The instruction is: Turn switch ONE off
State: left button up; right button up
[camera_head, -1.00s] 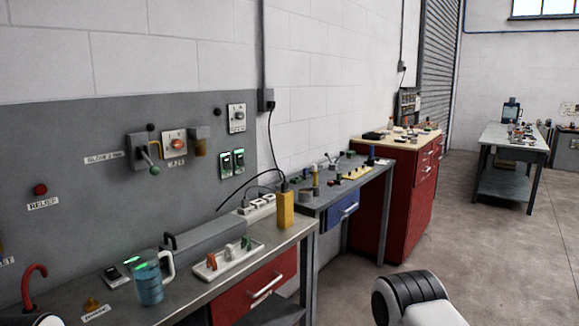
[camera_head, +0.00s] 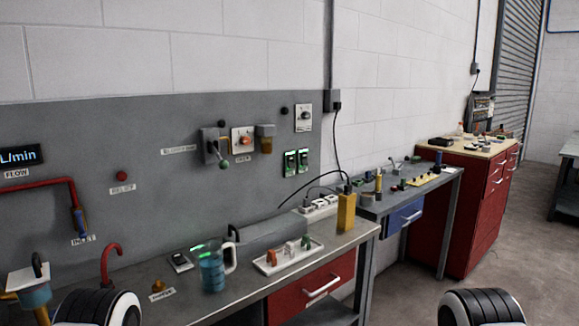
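No label reading ONE is legible, so I cannot tell which switch is switch ONE. Two small switches with green faces, a left one (camera_head: 290,163) and a right one (camera_head: 303,160), sit side by side on the grey wall panel (camera_head: 130,135). A white plate (camera_head: 272,268) with several small levers, orange, green and white, lies on the bench. A small black-and-white device (camera_head: 180,262) lies left of the jug. Neither of my grippers shows; only rounded black-and-white parts of my arms are in the bottom edge.
A red hook-shaped pipe (camera_head: 108,262) rises at left. Open floor (camera_head: 410,295) lies at right.

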aim_at(291, 158)
jog(key=i+l, duration=0.5)
jog(key=i, duration=0.15)
jog(key=i+l, duration=0.5)
jog(key=i+u, duration=0.1)
jog(key=u, duration=1.1)
